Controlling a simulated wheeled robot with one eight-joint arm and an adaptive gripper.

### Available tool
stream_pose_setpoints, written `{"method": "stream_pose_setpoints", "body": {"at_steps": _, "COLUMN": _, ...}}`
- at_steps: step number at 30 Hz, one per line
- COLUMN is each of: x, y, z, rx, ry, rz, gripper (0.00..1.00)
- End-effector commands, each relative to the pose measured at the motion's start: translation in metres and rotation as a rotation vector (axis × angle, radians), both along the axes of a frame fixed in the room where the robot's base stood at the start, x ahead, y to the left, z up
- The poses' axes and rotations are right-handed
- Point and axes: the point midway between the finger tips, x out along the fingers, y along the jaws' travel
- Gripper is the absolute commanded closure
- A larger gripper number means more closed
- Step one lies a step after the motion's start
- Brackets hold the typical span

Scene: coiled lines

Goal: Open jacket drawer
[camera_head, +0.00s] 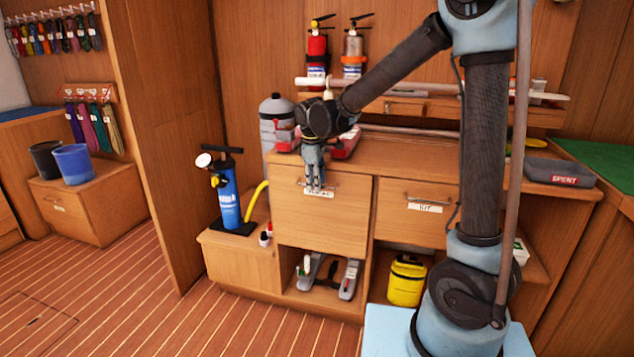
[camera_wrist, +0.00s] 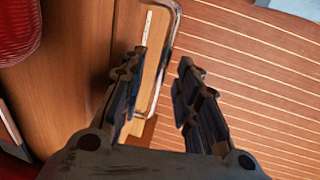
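The wooden drawer (camera_head: 290,215) at the left of the bench is flush in its frame. Its white label (camera_head: 319,194) is partly covered by my fingers, so I cannot read it fully. A metal bar handle (camera_head: 333,185) crosses the front above the label. My gripper (camera_head: 314,186) points down in front of this drawer at handle height. In the wrist view my gripper (camera_wrist: 158,95) is open and empty, and the handle (camera_wrist: 172,50) shows between the lines of the two fingers. I cannot tell whether a finger touches it.
A second labelled drawer (camera_head: 410,215) is to the right. A blue pump (camera_head: 228,198) stands on the low box at left. A grey cylinder (camera_head: 276,118) and red items stand on the bench behind my gripper. The plank floor (camera_head: 200,315) in front is clear.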

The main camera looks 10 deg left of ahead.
Motion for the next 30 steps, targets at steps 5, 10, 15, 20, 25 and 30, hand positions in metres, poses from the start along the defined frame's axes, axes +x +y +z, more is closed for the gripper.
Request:
{"method": "stream_pose_setpoints", "body": {"at_steps": 5, "x": 0.000, "y": 0.000, "z": 0.000, "rx": 0.000, "ry": 0.000, "rz": 0.000, "gripper": 0.75}}
{"method": "stream_pose_setpoints", "body": {"at_steps": 10, "x": 0.000, "y": 0.000, "z": 0.000, "rx": 0.000, "ry": 0.000, "rz": 0.000, "gripper": 1.00}}
{"method": "stream_pose_setpoints", "body": {"at_steps": 15, "x": 0.000, "y": -0.002, "z": 0.000, "rx": 0.000, "ry": -0.001, "rz": -0.001, "gripper": 1.00}}
{"method": "stream_pose_setpoints", "body": {"at_steps": 20, "x": -0.004, "y": 0.000, "z": 0.000, "rx": -0.001, "ry": 0.000, "rz": 0.000, "gripper": 1.00}}
{"method": "stream_pose_setpoints", "body": {"at_steps": 25, "x": -0.019, "y": 0.001, "z": 0.000, "rx": -0.001, "ry": 0.001, "rz": 0.000, "gripper": 1.00}}
{"method": "stream_pose_setpoints", "body": {"at_steps": 30, "x": -0.044, "y": 0.000, "z": 0.000, "rx": -0.002, "ry": 0.001, "rz": -0.002, "gripper": 1.00}}
